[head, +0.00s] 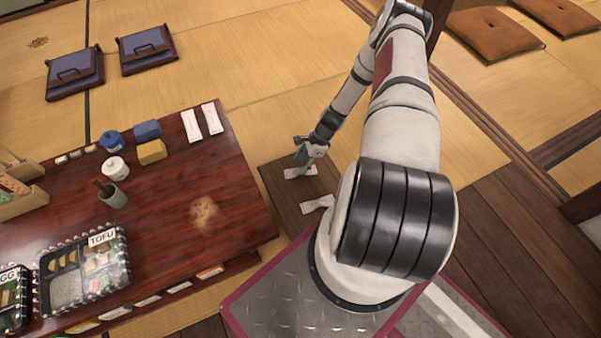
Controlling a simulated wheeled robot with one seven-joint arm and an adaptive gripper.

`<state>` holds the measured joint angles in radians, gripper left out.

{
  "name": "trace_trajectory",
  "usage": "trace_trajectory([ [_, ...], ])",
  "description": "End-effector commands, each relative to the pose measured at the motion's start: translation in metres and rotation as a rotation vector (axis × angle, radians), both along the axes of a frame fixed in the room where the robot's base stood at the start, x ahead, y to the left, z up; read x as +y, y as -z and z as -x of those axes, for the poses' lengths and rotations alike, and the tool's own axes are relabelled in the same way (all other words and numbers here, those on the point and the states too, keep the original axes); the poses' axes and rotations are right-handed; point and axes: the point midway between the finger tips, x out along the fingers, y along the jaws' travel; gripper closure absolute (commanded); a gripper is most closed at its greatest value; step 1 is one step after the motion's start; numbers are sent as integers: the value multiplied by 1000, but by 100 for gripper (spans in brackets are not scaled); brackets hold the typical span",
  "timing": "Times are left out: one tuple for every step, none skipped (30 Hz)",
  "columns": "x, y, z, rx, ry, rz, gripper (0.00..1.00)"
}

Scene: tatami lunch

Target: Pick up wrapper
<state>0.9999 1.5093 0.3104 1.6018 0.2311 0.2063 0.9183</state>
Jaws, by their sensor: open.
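A small white wrapper (294,174) lies on the dark wooden floor panel beside the low table. A second white wrapper (318,204) lies on the same panel, closer to my base. My gripper (305,166) is open and low over the far wrapper, covering part of it. I cannot tell whether the fingers touch it. Two more white wrapper-like packets, a left one (191,125) and a right one (212,118), lie side by side on the table's far right corner.
The low red-brown table (165,230) is left of my gripper, its edge close by. It holds a tofu lunch box (85,268), a green cup (113,196), a white pot (115,168) and a crumb stain (204,211).

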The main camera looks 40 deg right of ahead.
Motion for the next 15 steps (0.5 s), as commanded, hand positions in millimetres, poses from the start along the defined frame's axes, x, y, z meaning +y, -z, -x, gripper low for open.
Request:
trace_trajectory([
  [4, 10, -2, 0, -4, -1, 58],
  [5, 14, -4, 0, -4, -1, 58],
  [7, 19, -4, 0, -4, -1, 58],
  [9, 23, -5, 1, -3, -1, 58],
  [10, 27, -6, 0, -1, 0, 58],
  [11, 30, -7, 1, 0, 0, 58],
  [11, 31, -7, 0, 0, 0, 58],
  [11, 32, -8, 0, 0, 0, 58],
  [11, 32, -8, -1, -1, 2, 58],
  [11, 31, -8, -1, -1, 2, 58],
  [11, 31, -8, -1, -1, 2, 58],
  [11, 31, -8, -1, -1, 2, 58],
  [11, 31, -8, -1, -1, 2, 58],
  [12, 31, -8, 0, -1, 1, 58],
  [11, 31, -8, 0, -1, 1, 67],
])
